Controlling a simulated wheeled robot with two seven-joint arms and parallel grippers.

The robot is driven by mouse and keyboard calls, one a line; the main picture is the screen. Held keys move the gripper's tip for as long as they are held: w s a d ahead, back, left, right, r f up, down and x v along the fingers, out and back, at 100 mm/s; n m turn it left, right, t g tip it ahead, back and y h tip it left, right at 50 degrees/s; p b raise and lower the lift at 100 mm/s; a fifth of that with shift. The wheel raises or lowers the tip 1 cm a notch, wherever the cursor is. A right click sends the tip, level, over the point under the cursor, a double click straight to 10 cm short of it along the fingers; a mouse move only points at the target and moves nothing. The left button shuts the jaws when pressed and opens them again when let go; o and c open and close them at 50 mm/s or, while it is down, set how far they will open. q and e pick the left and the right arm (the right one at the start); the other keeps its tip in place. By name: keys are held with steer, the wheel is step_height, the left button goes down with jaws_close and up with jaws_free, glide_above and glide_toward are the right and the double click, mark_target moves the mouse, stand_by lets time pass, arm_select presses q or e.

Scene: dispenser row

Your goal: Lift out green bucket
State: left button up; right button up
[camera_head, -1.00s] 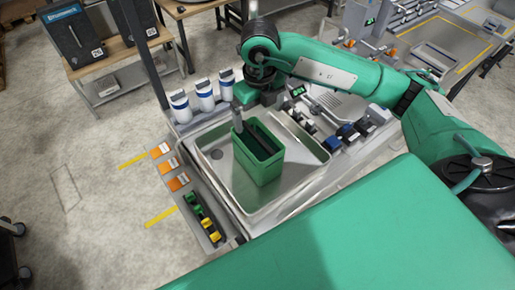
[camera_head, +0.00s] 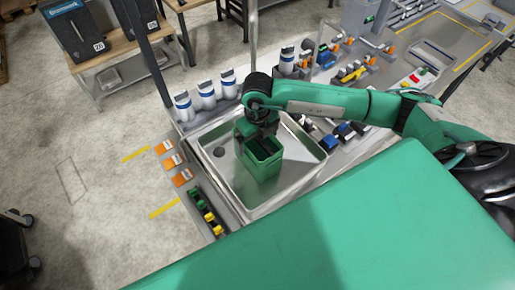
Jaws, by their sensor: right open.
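The green bucket (camera_head: 262,166), an open rectangular box, stands upright in the metal sink basin (camera_head: 225,185). My right gripper (camera_head: 250,135) hangs at the bucket's back left rim, under the wrist of my green right arm. Its jaws are open. The arm hides part of the rim, and I cannot tell whether the fingers touch it. My left gripper is not in view.
White dispensers with blue bands (camera_head: 206,94) stand in a row behind the sink. Shelves with boxes (camera_head: 75,35) are back left.

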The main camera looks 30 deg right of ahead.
steer(key=c, duration=1.7)
steer(key=shift+w+r, duration=0.1)
steer(key=shift+c, duration=1.1)
steer(key=shift+w, duration=0.1)
